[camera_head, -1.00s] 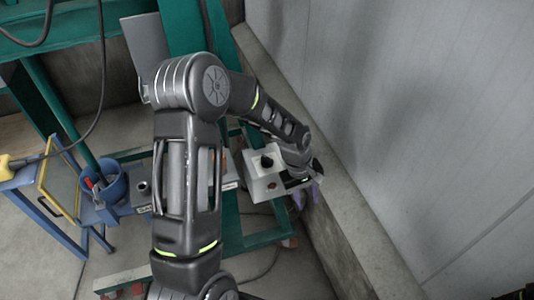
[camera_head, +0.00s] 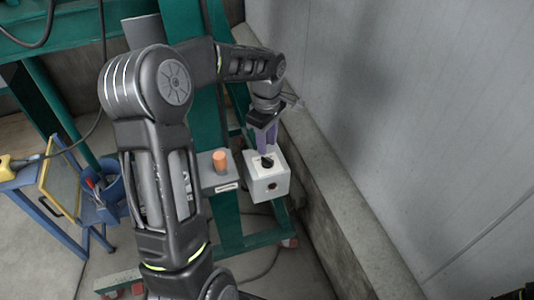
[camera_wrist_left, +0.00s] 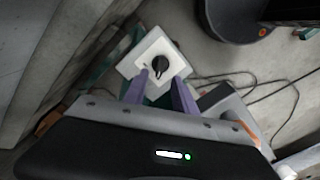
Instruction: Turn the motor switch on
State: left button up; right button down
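The motor switch is a black rotary knob (camera_head: 267,162) on top of a light grey box (camera_head: 268,186), left of the concrete ledge. In the left wrist view the knob (camera_wrist_left: 160,64) sits on a white square plate (camera_wrist_left: 140,54). My left gripper (camera_head: 265,150) points down at the knob. Its purple fingers (camera_wrist_left: 160,75) are apart, with the knob showing between and just past the tips. I cannot tell whether they touch it. The gripper holds nothing that I can see. My right gripper is not in view.
A grey box with an orange button (camera_head: 220,160) stands just left of the switch box. Green frame posts (camera_head: 229,210) rise around them. The concrete ledge (camera_head: 325,190) and wall (camera_head: 400,110) bound the right side. A blue holder (camera_head: 112,190) is at left.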

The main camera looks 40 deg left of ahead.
aim_at(267, 158)
pick_arm(q)
notch_tip(267, 158, down, 6)
jog(key=shift+r+p, duration=0.1)
jog(key=shift+p, duration=0.4)
jog(key=shift+c, duration=0.4)
grip_shut()
